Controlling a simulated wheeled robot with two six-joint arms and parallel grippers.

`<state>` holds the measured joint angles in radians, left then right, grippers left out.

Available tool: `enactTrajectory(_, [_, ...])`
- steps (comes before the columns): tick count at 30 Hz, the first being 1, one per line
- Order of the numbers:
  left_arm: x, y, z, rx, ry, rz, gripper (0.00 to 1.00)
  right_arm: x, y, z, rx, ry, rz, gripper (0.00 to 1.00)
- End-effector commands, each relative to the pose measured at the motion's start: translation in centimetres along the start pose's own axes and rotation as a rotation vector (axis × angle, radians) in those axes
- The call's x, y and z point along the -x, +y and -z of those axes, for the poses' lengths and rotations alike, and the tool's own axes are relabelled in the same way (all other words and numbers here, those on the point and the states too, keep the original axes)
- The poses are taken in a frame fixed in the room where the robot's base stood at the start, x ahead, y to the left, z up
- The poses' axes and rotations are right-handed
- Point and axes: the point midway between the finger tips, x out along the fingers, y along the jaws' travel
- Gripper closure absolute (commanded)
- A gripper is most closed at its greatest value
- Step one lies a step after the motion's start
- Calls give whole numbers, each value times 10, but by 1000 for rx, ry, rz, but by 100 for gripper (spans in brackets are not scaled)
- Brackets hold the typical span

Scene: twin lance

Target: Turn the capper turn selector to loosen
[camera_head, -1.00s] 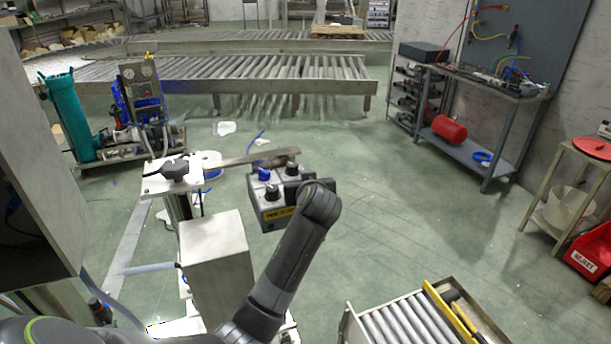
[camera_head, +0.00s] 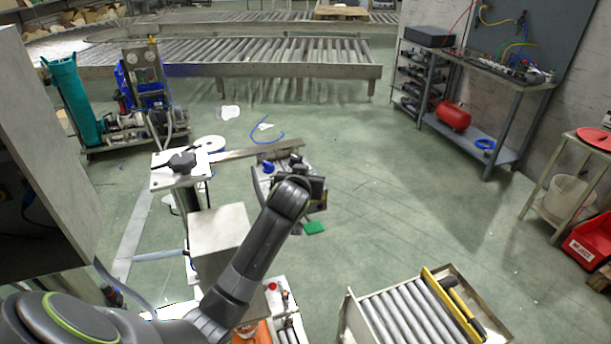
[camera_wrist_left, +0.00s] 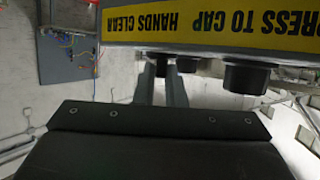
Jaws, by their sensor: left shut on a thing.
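The capper control box (camera_head: 259,176) hangs at the end of a flat metal bar, mostly hidden behind my left wrist. A blue knob (camera_head: 267,168) shows on its top. In the left wrist view, the box is upside down with a yellow label (camera_wrist_left: 210,24) reading "PRESS TO CAP HANDS CLEAR". Dark round knobs stick out from it, one of them (camera_wrist_left: 247,78) clear of my fingers. My left gripper (camera_wrist_left: 161,75) is shut on a dark knob beside that one. I cannot read the selector's markings or setting. My right gripper is out of view.
A metal bar (camera_head: 255,150) runs from a white plate (camera_head: 164,182) to the box. A grey block (camera_head: 218,230) stands beside my forearm. A small roller conveyor (camera_head: 400,318) is at the lower right. The green floor right of the box is open.

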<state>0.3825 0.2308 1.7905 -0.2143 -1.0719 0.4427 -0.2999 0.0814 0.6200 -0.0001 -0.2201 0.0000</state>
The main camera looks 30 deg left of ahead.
Motion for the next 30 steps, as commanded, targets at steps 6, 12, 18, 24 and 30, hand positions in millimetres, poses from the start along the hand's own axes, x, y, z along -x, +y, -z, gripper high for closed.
enactTrajectory(6, [0,0,1,0,3,-1,80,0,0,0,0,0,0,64])
enactTrajectory(12, [0,0,0,0,2,0,68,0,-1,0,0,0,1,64])
enactTrajectory(18, [1,0,0,0,1,0,68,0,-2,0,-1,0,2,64])
enactTrajectory(24, [15,0,-1,0,3,-1,68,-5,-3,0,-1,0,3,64])
enactTrajectory(30, [46,1,-1,2,4,-2,68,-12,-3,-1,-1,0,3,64])
